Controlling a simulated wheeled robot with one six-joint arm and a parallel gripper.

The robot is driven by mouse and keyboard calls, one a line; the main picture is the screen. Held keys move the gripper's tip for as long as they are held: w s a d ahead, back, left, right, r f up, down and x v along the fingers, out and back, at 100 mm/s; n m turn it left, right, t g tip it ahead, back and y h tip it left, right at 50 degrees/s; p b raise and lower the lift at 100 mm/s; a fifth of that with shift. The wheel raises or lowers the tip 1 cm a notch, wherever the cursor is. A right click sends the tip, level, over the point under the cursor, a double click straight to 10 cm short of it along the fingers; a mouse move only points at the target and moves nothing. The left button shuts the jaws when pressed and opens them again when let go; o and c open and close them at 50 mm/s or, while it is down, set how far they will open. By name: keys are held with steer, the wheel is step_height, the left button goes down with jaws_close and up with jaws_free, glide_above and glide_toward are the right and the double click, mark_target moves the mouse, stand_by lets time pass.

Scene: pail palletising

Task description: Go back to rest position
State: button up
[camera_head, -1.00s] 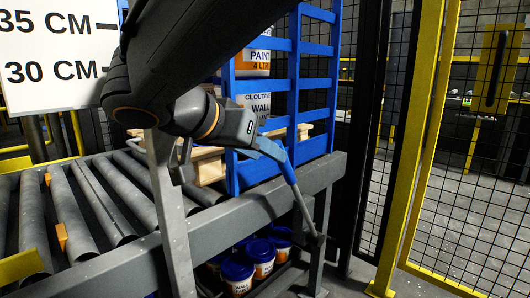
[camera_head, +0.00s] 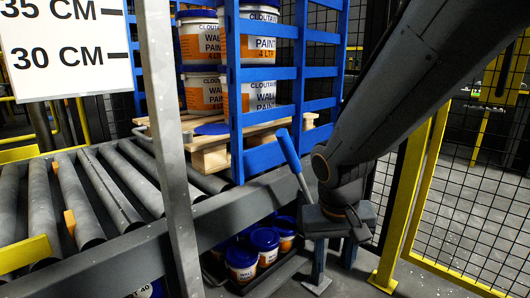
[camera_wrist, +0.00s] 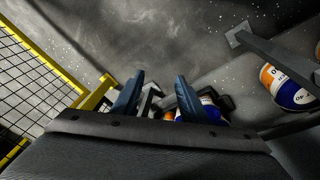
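My gripper (camera_head: 335,262) hangs pointing down, in front of the yellow-framed fence and right of the conveyor. In the wrist view its two blue fingers (camera_wrist: 158,98) stand apart with nothing held between them. A lever with a blue handle (camera_head: 288,152) leans up from the conveyor's side rail, left of my gripper and apart from it. My arm comes down from the upper right of the head view.
The roller conveyor (camera_head: 120,240) lies left. Stacked paint pails (camera_head: 250,95) stand on a wooden pallet (camera_head: 208,156) behind a blue gate (camera_head: 237,120). Several pails (camera_head: 242,262) sit in a low tray beside my gripper. A wire fence (camera_head: 455,200) bounds the right.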

steer(key=shift+d+f+y, duration=0.6)
steer(key=shift+d+f, duration=1.1)
steer(key=shift+d, duration=0.7)
steer(key=s+a+r+n+g+y, duration=0.1)
steer(key=s+a+r+n, duration=0.2)
steer(key=s+a, duration=0.6)
steer(key=s+a+r+n+g, duration=0.1)
steer(key=s+a+r+n, duration=0.4)
steer(key=a, duration=0.7)
steer(key=s+d+r+m+h+p, duration=0.1)
steer(key=d+r+m+p, duration=0.6)
steer(key=d+r+p, duration=1.3)
steer(key=shift+s+d+r+m+p, duration=0.35)
steer(key=shift+r+p, duration=1.55)
steer(key=shift+p, duration=4.3)
